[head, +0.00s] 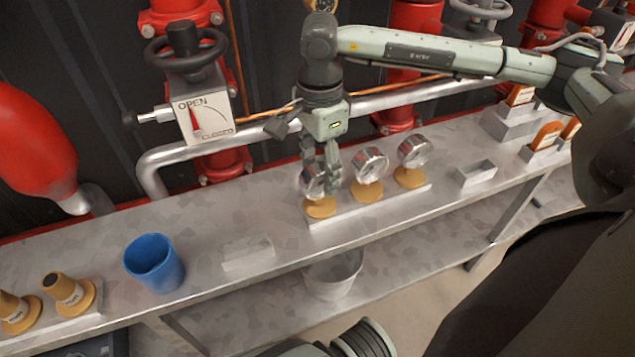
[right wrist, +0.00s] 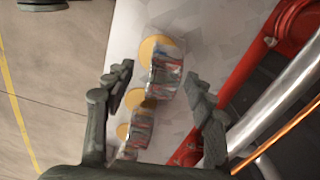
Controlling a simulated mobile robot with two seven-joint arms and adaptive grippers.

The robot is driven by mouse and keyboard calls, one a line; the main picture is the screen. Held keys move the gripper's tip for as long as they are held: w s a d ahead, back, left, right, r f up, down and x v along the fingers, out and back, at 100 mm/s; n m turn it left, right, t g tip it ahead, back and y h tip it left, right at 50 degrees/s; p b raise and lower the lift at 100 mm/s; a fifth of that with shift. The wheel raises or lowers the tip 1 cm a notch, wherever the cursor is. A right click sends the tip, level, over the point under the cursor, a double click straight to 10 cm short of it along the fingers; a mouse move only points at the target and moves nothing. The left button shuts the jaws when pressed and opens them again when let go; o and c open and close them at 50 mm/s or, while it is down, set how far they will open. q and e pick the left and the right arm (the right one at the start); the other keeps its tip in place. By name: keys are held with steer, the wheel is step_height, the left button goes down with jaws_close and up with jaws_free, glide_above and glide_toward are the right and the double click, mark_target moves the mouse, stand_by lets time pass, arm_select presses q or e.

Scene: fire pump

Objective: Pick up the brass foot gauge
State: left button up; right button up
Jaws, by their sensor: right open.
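Three round-dialled gauges on brass-coloured feet stand in a row on a pale strip (head: 375,212) on the grey bench: a left gauge (head: 313,183), a middle gauge (head: 370,164) and a right gauge (head: 413,151). My right gripper (head: 332,165) is open, pointing down at the left gauge and partly covering it. In the right wrist view, the left gauge (right wrist: 168,72) shows between the open fingertips of my right gripper (right wrist: 158,76). I cannot tell whether a finger touches it. The other gauges (right wrist: 141,127) show lower down between the fingers. My left gripper is not in view.
A blue cup (head: 154,263), a pale block (head: 247,252) and brass-coloured fittings (head: 68,290) stand to the left. A small metal box (head: 476,173) stands right of the gauges. Silver pipe (head: 260,133) and red valves run behind. A grey bucket (head: 333,273) is below the bench top.

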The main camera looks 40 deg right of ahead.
mark_target(320, 191)
steer(key=shift+w+f, duration=0.15)
steer(key=shift+f, duration=1.65)
jaws_close()
